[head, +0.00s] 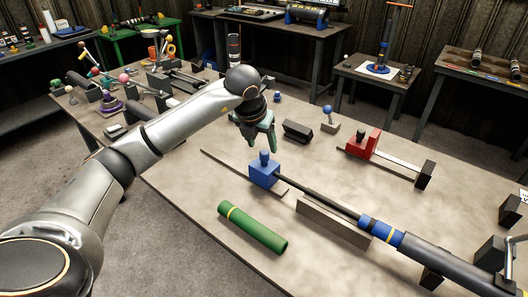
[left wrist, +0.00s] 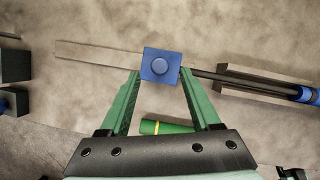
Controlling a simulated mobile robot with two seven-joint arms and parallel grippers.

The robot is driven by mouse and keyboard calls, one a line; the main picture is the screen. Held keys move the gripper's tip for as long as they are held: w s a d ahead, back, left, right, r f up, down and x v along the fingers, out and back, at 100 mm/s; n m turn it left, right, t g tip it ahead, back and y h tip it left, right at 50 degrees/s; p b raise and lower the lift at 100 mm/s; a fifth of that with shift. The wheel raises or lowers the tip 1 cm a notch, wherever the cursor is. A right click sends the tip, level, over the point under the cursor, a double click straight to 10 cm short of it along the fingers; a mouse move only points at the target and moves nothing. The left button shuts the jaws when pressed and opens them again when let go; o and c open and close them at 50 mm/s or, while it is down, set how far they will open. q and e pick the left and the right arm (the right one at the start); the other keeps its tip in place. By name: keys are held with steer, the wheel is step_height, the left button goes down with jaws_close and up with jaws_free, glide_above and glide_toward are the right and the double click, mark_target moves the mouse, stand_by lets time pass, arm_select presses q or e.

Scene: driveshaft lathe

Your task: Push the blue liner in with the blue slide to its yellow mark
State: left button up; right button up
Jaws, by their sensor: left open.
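The blue slide (head: 264,174), a block with a round knob on top, sits on a flat rail on the table. It also shows in the left wrist view (left wrist: 149,56). A dark rod runs from it towards the blue liner (head: 367,224). The liner has a yellow band and stands partly out of the end of a dark grey tube (head: 440,262). My left gripper (head: 260,144) has green fingers, open and empty, just above the knob. In the left wrist view its fingertips (left wrist: 160,73) lie on either side of the slide's near edge. My right gripper is not in view.
A green tube (head: 262,236) with a yellow band lies in front of the rail. A long support block (head: 330,222) stands beside the rod. A red slide (head: 362,147), a black block (head: 297,131) and a blue-knobbed piece (head: 329,122) stand behind.

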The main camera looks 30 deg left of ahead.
arm_select(q)
steer(key=v, duration=0.7)
stand_by(0.4)
